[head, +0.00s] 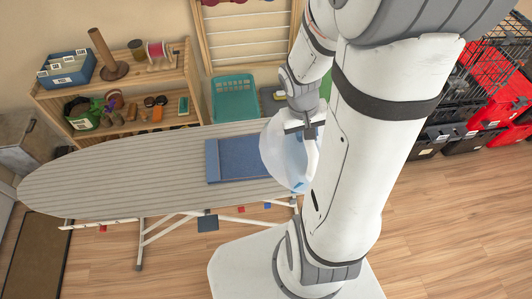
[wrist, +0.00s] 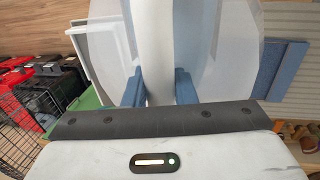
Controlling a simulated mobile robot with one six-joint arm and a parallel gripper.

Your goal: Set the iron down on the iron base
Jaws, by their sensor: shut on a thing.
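The iron (head: 280,155), white with a pale blue translucent body, hangs from my gripper (head: 304,127) over the right part of the ironing board in the head view. In the wrist view the blue fingers of my gripper (wrist: 160,88) are closed on both sides of the iron's white handle (wrist: 152,45). The iron's wide pale body spreads on both sides behind the handle. I cannot make out the iron base for certain; the iron and my arm hide the board's right end in the head view.
A wooden shelf (head: 140,85) with a blue bin and spools stands behind. A teal basket (head: 235,98) is at the back. Red and black crates (head: 490,100) stand at right.

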